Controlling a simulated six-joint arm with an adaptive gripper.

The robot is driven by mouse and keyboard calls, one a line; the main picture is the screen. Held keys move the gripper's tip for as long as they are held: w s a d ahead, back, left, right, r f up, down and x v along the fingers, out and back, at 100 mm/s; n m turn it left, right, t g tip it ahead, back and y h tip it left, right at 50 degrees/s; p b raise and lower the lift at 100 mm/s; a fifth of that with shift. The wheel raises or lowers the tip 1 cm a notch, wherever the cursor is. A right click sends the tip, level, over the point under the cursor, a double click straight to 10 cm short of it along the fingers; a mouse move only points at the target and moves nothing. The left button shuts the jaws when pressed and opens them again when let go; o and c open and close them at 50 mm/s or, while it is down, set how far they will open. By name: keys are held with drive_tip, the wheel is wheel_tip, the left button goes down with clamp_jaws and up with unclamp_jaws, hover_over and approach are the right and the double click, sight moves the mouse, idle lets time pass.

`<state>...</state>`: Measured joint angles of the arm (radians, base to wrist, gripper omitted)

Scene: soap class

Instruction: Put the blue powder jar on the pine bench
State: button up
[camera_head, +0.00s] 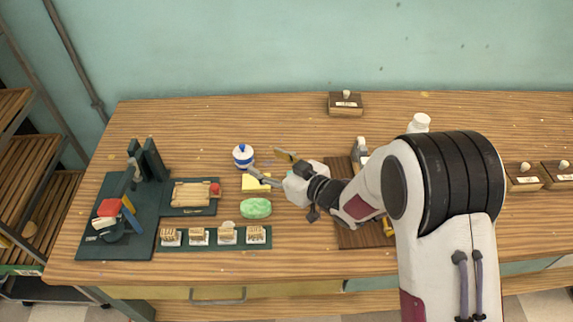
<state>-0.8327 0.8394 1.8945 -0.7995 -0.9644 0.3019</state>
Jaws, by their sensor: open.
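A small round white jar with a blue band (243,155), which looks like the blue powder jar, stands upright on the wood-grained tabletop, left of centre. This long table (300,120) looks like the pine bench, though I cannot be certain. My gripper (269,165) reaches in from the right, just right of the jar. Its fingers are spread and point left toward the jar, with nothing visible between them. The gripper and jar look apart; the exact gap and height are hard to tell.
A yellow block (256,183) lies partly under the gripper, with a green soap (256,208) below it. Dark mats with a light wooden tray (193,193) and small labelled samples lie left. A brown board is partly hidden by my arm. The table's back left is clear.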

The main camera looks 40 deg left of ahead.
drive_tip(key=w+d+r+m+t+h, duration=0.2)
drive_tip(key=w+d+r+t, duration=0.1)
drive_tip(key=w+d+r, duration=0.4)
drive_tip(key=w+d+r+m+t+h, duration=0.2)
drive_tip(key=w+d+r+t, duration=0.15)
drive_tip(key=w+d, duration=0.5)
drive_tip(key=w+d+r+m+t+h, duration=0.1)
drive_tip(key=d+r+m+h, duration=0.2)
drive_tip(key=d, duration=0.7)
drive_tip(key=d+r+m+t+h, duration=0.15)
drive_tip(key=d+r, duration=0.35)
drive_tip(key=d, duration=0.5)
drive_tip(key=s+d+r+m+g+h, duration=0.1)
drive_tip(key=s+d+r+m+h, duration=0.15)
drive_tip(key=s+d, duration=0.45)
drive_tip(key=s+d+r+m+h, duration=0.1)
drive_tip(key=s+d+m+h, duration=0.2)
drive_tip(key=d, duration=0.9)
drive_tip(key=s+d+f+m+g, duration=0.1)
drive_tip(key=s+d, duration=0.2)
drive_tip(key=s, duration=0.6)
drive_tip(key=s+d+f+m+g, duration=0.1)
drive_tip(key=s+d, duration=0.3)
drive_tip(key=s, duration=0.5)
drive_tip(key=shift+s+f+m+g+h, duration=0.3)
drive_tip(key=shift+s+m+g, duration=0.1)
drive_tip(key=shift+m+g, duration=0.25)
